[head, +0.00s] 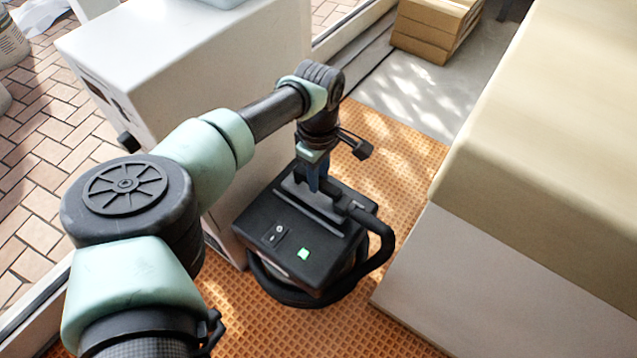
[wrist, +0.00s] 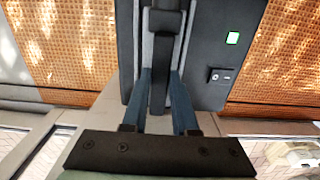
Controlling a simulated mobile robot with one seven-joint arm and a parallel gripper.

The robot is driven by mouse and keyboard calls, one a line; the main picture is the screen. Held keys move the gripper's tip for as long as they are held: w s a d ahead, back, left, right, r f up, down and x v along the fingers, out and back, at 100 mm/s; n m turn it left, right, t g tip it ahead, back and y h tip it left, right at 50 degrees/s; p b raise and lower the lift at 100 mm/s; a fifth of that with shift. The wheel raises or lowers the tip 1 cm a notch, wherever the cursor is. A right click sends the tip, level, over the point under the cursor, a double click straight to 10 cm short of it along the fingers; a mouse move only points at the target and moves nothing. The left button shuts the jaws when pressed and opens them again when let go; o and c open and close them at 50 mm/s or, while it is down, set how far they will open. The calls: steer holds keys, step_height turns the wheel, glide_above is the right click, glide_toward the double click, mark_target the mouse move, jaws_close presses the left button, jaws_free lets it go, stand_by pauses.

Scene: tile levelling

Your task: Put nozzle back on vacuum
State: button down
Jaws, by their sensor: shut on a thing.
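The vacuum (head: 268,262) is a black box-shaped unit with a green lit square and a small switch on top; it stands on the orange textured mat. It also shows in the wrist view (wrist: 208,85). My gripper (head: 313,186) points down over the far side of its top. In the wrist view my blue fingers (wrist: 161,75) are shut on the black nozzle (wrist: 159,92), one on each side. The nozzle lies along a grey holder (wrist: 147,48) on the vacuum top. I cannot tell whether it is fully seated.
A black hose (head: 385,245) loops around the vacuum's right side. A white cabinet (head: 180,60) stands at the left and a large beige-topped block (head: 560,150) at the right. The orange mat (head: 405,150) is clear behind. Cardboard boxes (head: 430,30) lie at the back.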

steer(key=shift+f, duration=0.55)
steer(key=shift+f, duration=0.15)
steer(key=c, duration=0.7)
jaws_free()
step_height(320, 180, up, 12)
steer(key=p, duration=0.6)
steer(key=shift+r, duration=0.2)
